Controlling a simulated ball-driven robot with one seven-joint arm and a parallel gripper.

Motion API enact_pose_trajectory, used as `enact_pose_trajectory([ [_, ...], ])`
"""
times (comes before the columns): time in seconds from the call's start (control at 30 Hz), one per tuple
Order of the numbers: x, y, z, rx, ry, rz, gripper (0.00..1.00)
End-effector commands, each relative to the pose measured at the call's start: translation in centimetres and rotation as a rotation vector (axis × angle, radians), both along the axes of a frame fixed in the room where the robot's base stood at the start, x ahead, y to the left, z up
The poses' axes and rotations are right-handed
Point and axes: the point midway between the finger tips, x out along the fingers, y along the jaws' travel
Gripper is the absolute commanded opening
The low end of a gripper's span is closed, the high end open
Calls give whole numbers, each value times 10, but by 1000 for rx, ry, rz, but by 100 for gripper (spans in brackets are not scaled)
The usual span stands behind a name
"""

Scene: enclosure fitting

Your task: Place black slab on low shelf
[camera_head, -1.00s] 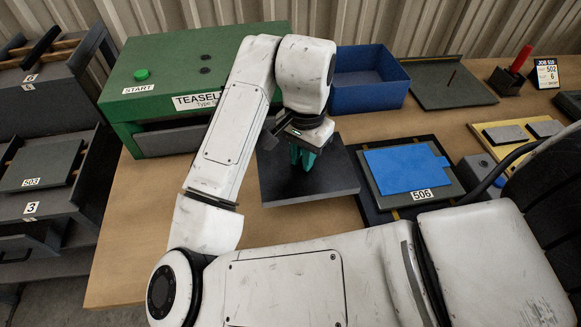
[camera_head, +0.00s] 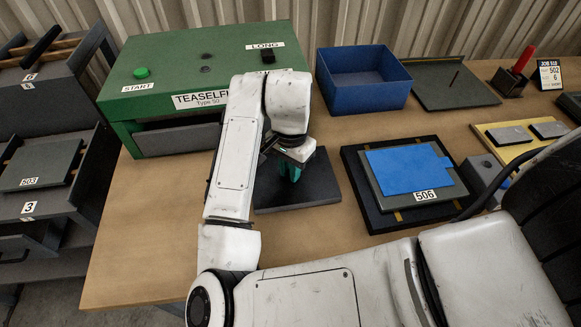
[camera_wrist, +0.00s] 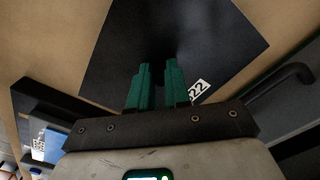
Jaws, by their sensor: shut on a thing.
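The black slab (camera_head: 320,182) is a flat dark square plate over the wooden table, in front of the green machine. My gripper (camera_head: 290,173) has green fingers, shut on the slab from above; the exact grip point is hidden. In the wrist view the slab (camera_wrist: 200,35) lies beyond my fingertips (camera_wrist: 158,75), with a white label partly reading 22 beside the right finger. I cannot tell its height above the table. At the left, a dark rack has a lower shelf (camera_head: 55,200) labelled 3, holding a grey plate (camera_head: 42,163) labelled 503.
The green machine (camera_head: 205,65) stands behind my gripper. A blue bin (camera_head: 362,95) is behind right. A black base (camera_head: 357,190) with a grey plate marked 506 and a blue sheet (camera_head: 405,168) lies right of the slab. Bare table shows left of my arm.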

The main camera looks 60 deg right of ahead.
Motion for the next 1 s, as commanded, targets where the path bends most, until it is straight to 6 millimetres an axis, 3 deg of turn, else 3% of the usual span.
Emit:
enact_pose_trajectory([
  [0.1,0,0,-4,0,0,0,0],
  [0.13,0,0,-4,0,0,0,18],
  [0.4,0,0,-3,0,0,0,43],
  [0.77,0,0,6,0,-2,-1,43],
  [1.0,2,0,52,2,-6,-2,43],
])
